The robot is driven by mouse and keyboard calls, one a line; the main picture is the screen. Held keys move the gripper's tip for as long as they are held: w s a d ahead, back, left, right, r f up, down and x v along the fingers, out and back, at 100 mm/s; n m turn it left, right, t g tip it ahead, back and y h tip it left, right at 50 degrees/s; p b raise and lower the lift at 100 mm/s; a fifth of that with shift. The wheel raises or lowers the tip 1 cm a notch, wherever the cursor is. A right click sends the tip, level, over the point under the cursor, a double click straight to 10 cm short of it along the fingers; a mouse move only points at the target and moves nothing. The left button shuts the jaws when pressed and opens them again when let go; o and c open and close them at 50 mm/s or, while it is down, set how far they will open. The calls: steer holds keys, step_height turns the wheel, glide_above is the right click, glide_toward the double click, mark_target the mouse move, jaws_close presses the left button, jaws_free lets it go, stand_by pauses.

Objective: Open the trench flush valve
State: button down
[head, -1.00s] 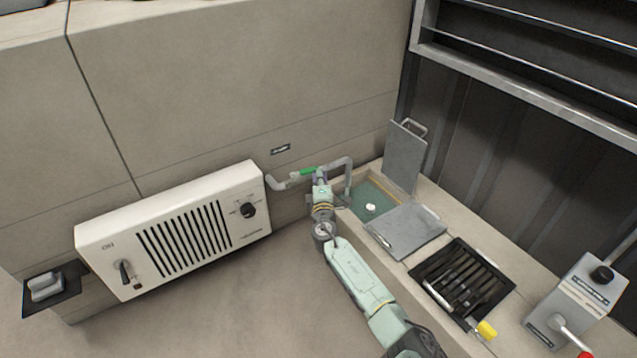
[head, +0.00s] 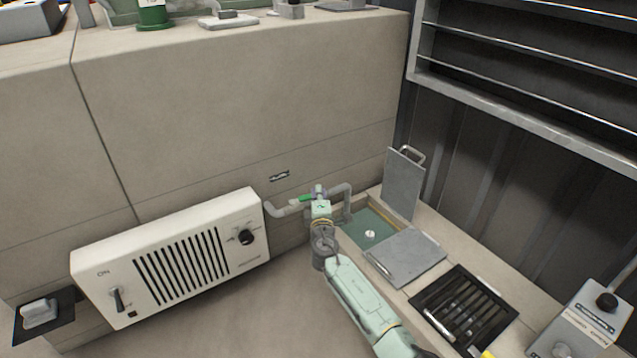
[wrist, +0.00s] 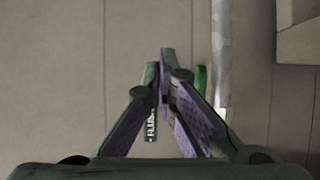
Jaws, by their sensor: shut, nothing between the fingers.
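The trench flush valve has a green lever handle (head: 304,198) on a grey pipe (head: 341,188) that runs along the wall and bends down into the trench. The handle seems to lie roughly along the pipe. In the wrist view the green handle (wrist: 200,80) shows just right of my fingers, beside the pipe (wrist: 221,50), partly hidden by a finger. My gripper (head: 319,189) is at the pipe, close to the handle's right end. Its fingertips (wrist: 165,58) are together and empty. I cannot tell whether they touch the handle.
A small label plate (head: 279,176) is on the wall above the pipe. A white heater panel (head: 180,262) stands left. The open trench basin (head: 372,229), an upright lid (head: 403,182), a flat lid (head: 405,257) and a black grate (head: 463,306) lie right. A control box (head: 583,325) stands front right.

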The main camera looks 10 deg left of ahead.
step_height(320, 180, up, 6)
steer(key=shift+f, duration=0.1)
steer(key=shift+a, duration=0.1)
